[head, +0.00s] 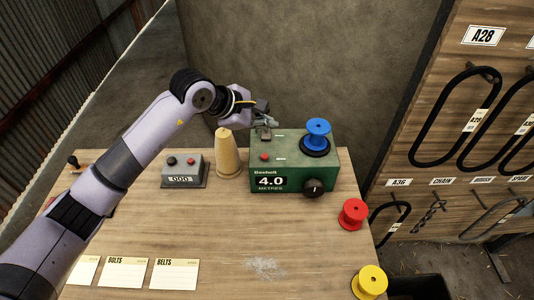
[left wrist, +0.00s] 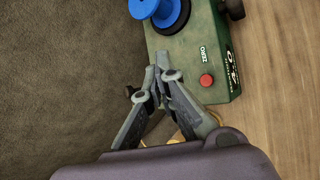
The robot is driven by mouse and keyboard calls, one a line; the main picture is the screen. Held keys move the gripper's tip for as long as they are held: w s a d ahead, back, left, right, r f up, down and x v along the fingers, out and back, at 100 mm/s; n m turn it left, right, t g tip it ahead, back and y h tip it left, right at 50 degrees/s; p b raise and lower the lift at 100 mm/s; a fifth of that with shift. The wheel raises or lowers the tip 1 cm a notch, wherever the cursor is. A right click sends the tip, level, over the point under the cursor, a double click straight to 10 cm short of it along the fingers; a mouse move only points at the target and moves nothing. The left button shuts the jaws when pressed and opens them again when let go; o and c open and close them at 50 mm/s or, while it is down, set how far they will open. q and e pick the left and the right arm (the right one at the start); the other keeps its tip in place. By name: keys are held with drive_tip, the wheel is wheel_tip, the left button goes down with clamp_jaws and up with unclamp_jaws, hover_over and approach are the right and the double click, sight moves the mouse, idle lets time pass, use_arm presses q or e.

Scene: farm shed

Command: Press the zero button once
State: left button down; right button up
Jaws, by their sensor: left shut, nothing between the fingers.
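The green measuring box (head: 295,172) sits at the back of the table and its display reads 4.0 metres. Its red button (head: 264,157) is on the top face, near the front left. In the left wrist view a label beside the red button (left wrist: 206,80) reads ZERO. My left gripper (head: 270,122) is shut and empty at the back left of the box's top, behind the red button and apart from it. The fingertips (left wrist: 163,72) also show in the left wrist view, to the left of the red button. My right gripper is out of view.
A blue spool (head: 318,130) stands on the box's right side, with a black knob (head: 313,188) on the front. A tan cone (head: 228,158) and a grey counter (head: 184,170) stand to the left. Red (head: 353,214) and yellow (head: 370,281) spools are at right.

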use_arm(q)
drive_tip(key=b, duration=0.4)
hover_over(266, 158)
wheel_tip(266, 158, down, 8)
drive_tip(key=shift+w+f+b, duration=0.1)
drive_tip(key=shift+f+b, duration=0.2)
drive_tip(key=shift+f, duration=0.1)
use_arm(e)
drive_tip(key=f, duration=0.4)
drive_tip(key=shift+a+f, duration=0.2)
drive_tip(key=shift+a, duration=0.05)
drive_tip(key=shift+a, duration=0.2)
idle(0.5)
